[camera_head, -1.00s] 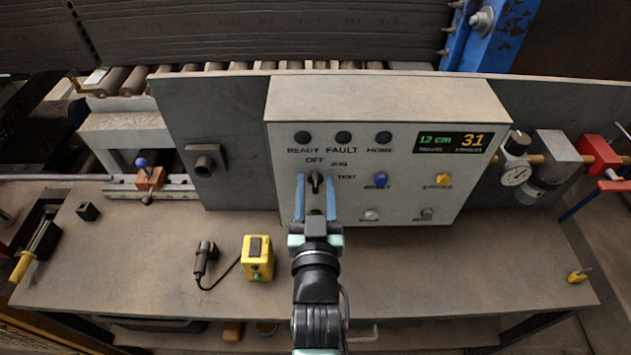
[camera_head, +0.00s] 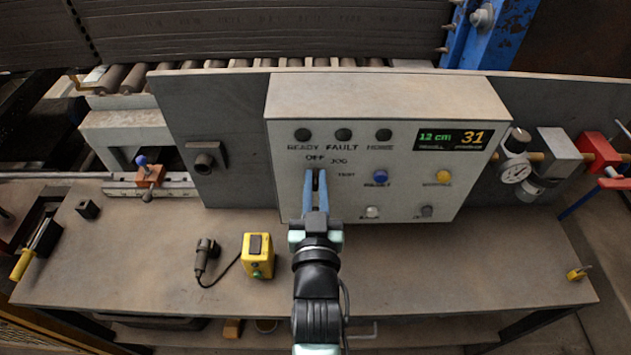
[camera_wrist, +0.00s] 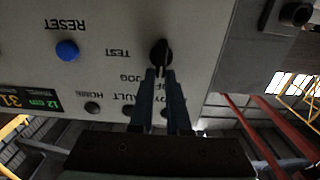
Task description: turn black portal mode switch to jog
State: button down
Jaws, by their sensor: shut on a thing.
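The black mode switch (camera_wrist: 160,50) is on the front of the light grey control panel (camera_head: 470,110). The labels OFF, JOG and TEST stand around it; the wrist view shows them upside down. My gripper (camera_head: 316,174) is shut on the switch, with its two blue fingers close together. In the wrist view the fingertips (camera_wrist: 160,73) meet the switch's handle. In the head view the fingers hide most of the switch, and I cannot tell which label it points to.
A blue RESET button (camera_head: 380,177) and a yellow button (camera_head: 443,176) are right of the switch. Dark READY, FAULT and HOME lamps (camera_head: 343,135) sit above. Below, a yellow box (camera_head: 257,256) and a black cabled tool (camera_head: 205,255) lie on the bench (camera_head: 400,280).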

jog(key=m, duration=0.4)
jog(key=shift+d+f, duration=0.1)
jog(key=shift+d, duration=0.3)
jog(key=shift+d+f+m, duration=0.1)
jog(key=shift+d+m, duration=0.05)
jog(key=shift+m, duration=0.95)
jog(key=shift+d+f+m, duration=0.1)
jog(key=shift+d+m, duration=0.05)
jog(key=shift+m, duration=0.95)
jog(key=c, duration=0.9)
grip_release()
jog(key=shift+s, duration=0.1)
